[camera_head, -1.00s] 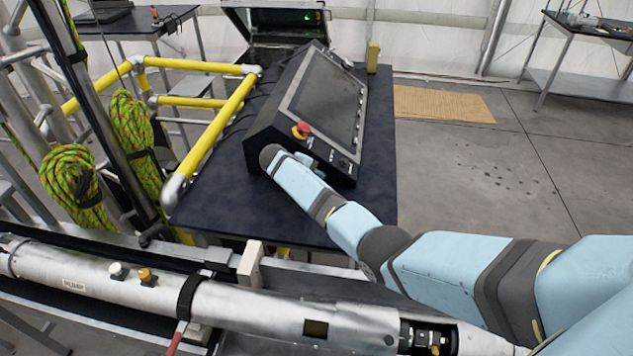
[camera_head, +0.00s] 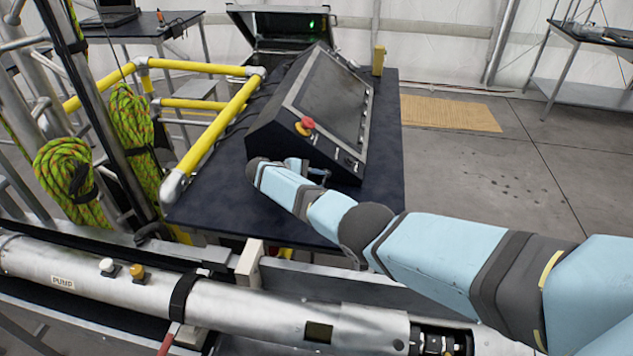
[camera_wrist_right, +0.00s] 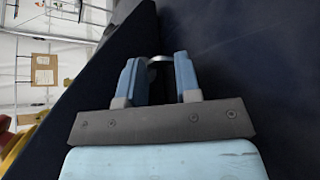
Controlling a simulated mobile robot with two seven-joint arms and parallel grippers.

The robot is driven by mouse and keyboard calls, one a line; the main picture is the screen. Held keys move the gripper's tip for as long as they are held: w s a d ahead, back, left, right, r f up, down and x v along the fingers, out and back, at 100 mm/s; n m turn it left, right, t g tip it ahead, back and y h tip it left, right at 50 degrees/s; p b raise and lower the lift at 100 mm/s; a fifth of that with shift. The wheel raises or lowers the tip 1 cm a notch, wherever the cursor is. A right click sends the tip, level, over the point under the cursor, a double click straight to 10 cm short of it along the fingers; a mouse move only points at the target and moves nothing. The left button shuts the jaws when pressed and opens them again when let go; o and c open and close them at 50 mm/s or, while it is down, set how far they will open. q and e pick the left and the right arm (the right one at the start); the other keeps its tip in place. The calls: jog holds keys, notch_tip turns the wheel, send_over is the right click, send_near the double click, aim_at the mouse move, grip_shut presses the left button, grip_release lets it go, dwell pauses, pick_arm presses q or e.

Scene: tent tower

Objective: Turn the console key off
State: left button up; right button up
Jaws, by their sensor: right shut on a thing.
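The black console (camera_head: 264,132) stands on a dark table, with its screen (camera_head: 333,97) tilted and a red stop button (camera_head: 304,126) near its front corner. My right gripper (camera_head: 312,170) is at the console's lower front panel, partly hidden behind my own wrist. In the right wrist view its two blue fingers (camera_wrist_right: 158,66) stand on either side of a small grey rounded piece, seemingly the key (camera_wrist_right: 159,58), and the gripper is shut on it. The key is too small and hidden to make out in the head view. My left gripper is not in view.
A yellow railing (camera_head: 215,125) stands left of the table (camera_head: 215,190). A silver pump tube (camera_head: 240,305) lies across the front, below my right arm. An open case (camera_head: 285,30) is behind the console. The floor at the right is clear around a tan mat (camera_head: 450,112).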

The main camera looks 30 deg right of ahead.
jog(key=o, duration=0.6)
jog(key=shift+o, duration=0.2)
jog(key=b+v, duration=0.2)
jog(key=v, duration=0.2)
jog(key=b+v, duration=0.1)
jog(key=v, duration=0.3)
jog(key=b+v, duration=0.2)
jog(key=v, duration=0.2)
jog(key=shift+a+f+b, duration=0.25)
jog(key=shift+a+b, duration=0.05)
jog(key=shift+b, duration=0.05)
jog(key=shift+w+a+r, duration=0.15)
jog(key=shift+a+r, duration=0.2)
jog(key=shift+a, duration=0.15)
jog(key=shift+r, duration=0.1)
